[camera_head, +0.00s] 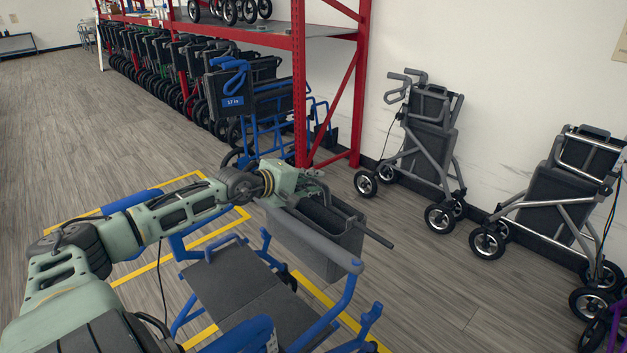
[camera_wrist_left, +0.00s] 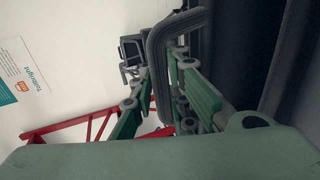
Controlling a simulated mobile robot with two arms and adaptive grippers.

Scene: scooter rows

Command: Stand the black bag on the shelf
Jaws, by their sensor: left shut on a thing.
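The black bag (camera_head: 345,240) is a dark, open-topped box shape hanging at the blue-framed scooter (camera_head: 240,295) in front of me. My left gripper (camera_head: 312,190) is shut on its upper rim. I cannot tell whether the bag touches the scooter frame. In the left wrist view the green fingers (camera_wrist_left: 172,92) close around the bag's thick dark rim (camera_wrist_left: 160,50), with the dark bag interior (camera_wrist_left: 240,50) to the right. The shelf (camera_head: 230,34) is a red rack with a grey deck, up beyond the gripper. My right gripper is not in view.
A red rack post (camera_head: 300,100) stands just beyond the gripper. Folded scooters line the rack's lower level, with a blue one (camera_head: 262,105) nearest. A grey scooter (camera_head: 425,140) and another (camera_head: 560,190) stand along the wall. Wheels stand on the shelf deck. The floor at left is clear.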

